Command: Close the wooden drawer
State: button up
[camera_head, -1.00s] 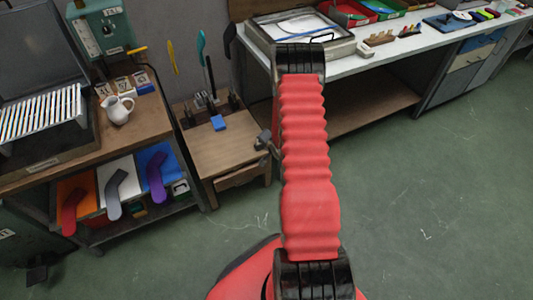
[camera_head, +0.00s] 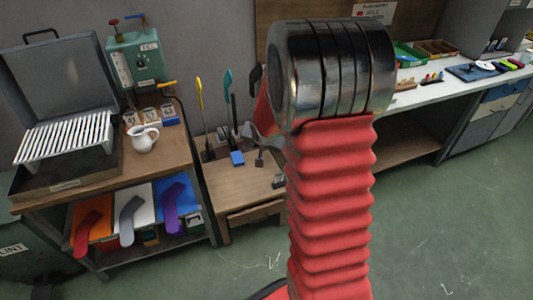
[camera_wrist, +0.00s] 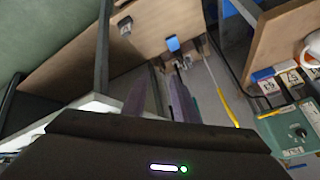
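The wooden drawer (camera_head: 255,212) is under the top of a small wooden table (camera_head: 225,183), left of my arm in the head view. Its front appears to stand out a little below the tabletop, with a dark gap above it. I cannot make out the drawer in the wrist view.
A blue block (camera_head: 237,158) and small dark objects (camera_head: 278,182) lie on the small table, with upright tools behind. A cart with a white pitcher (camera_head: 143,138) stands left. A long white workbench (camera_head: 432,86) runs right. Green floor (camera_head: 450,220) is open in front.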

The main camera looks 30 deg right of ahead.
jog(key=s+a+r+n+y, duration=0.2)
jog(key=s+a+r+n, duration=0.5)
jog(key=s+a+r, duration=1.05)
jog(key=s+a+r+n, duration=0.1)
jog(key=s+a, duration=0.1)
jog(key=s, duration=0.3)
jog(key=s+a+n+g, duration=0.1)
jog(key=s+a, duration=0.2)
jog(key=s, duration=0.2)
jog(key=shift+s+r+n+y, duration=0.2)
jog(key=shift+r+n+y, duration=0.2)
jog(key=shift+w, duration=0.1)
